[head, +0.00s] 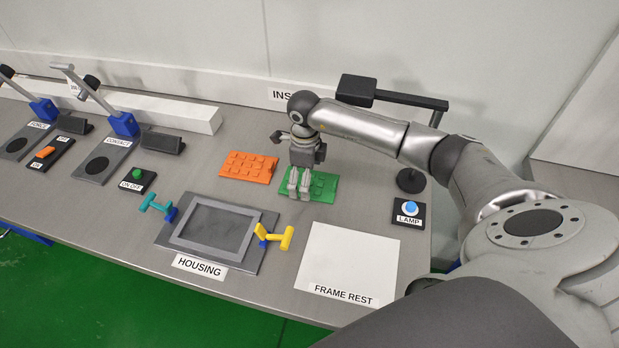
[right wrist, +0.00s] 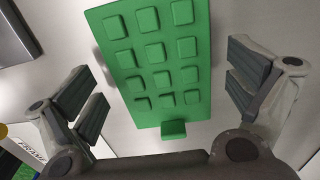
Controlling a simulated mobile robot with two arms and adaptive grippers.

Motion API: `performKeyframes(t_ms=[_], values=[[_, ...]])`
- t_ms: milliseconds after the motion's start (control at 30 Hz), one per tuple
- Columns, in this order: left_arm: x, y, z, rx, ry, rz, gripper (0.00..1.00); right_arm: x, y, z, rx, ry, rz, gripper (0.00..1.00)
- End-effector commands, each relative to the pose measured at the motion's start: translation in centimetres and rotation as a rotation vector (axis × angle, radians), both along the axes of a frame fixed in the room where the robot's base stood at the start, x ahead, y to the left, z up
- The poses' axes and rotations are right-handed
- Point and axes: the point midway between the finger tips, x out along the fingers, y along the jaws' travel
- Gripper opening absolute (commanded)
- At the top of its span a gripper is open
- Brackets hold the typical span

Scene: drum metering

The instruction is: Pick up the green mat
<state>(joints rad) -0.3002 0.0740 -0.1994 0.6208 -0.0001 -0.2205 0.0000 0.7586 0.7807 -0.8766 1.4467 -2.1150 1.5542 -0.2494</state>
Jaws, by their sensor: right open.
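The green mat (head: 322,185) lies flat on the grey table, a rectangular pad with raised square studs and a small tab. In the right wrist view the green mat (right wrist: 155,72) fills the upper middle, its tab pointing toward my gripper. My right gripper (head: 298,190) is over the left part of the mat in the head view. In the right wrist view my right gripper (right wrist: 168,85) is open, with one finger pair on each side of the mat and gaps between. I cannot tell its exact height above the table. My left gripper is not in view.
An orange studded mat (head: 248,167) lies left of the green one. The housing (head: 212,228) with teal and yellow handles is in front. The white frame rest (head: 352,260) is at front right. A lamp button (head: 410,209) and a dark stand (head: 410,180) are at right.

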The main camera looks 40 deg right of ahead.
Motion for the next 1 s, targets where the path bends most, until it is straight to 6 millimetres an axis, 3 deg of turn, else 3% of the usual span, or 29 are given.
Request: performKeyframes(t_ms=[67, 500, 800, 1000], values=[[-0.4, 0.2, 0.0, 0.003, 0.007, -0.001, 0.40, 0.0, 0.0, 0.0, 0.000, 0.000, 0.000, 0.92], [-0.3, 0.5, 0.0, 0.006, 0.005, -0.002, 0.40, 0.0, 0.0, 0.0, 0.000, 0.000, 0.000, 0.36], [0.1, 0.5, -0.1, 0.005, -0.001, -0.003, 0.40, 0.0, 0.0, 0.2, 0.000, -0.001, 0.000, 0.35], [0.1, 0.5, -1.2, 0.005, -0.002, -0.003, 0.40, 0.1, 0.0, 1.5, 0.000, -0.005, 0.002, 0.35]])
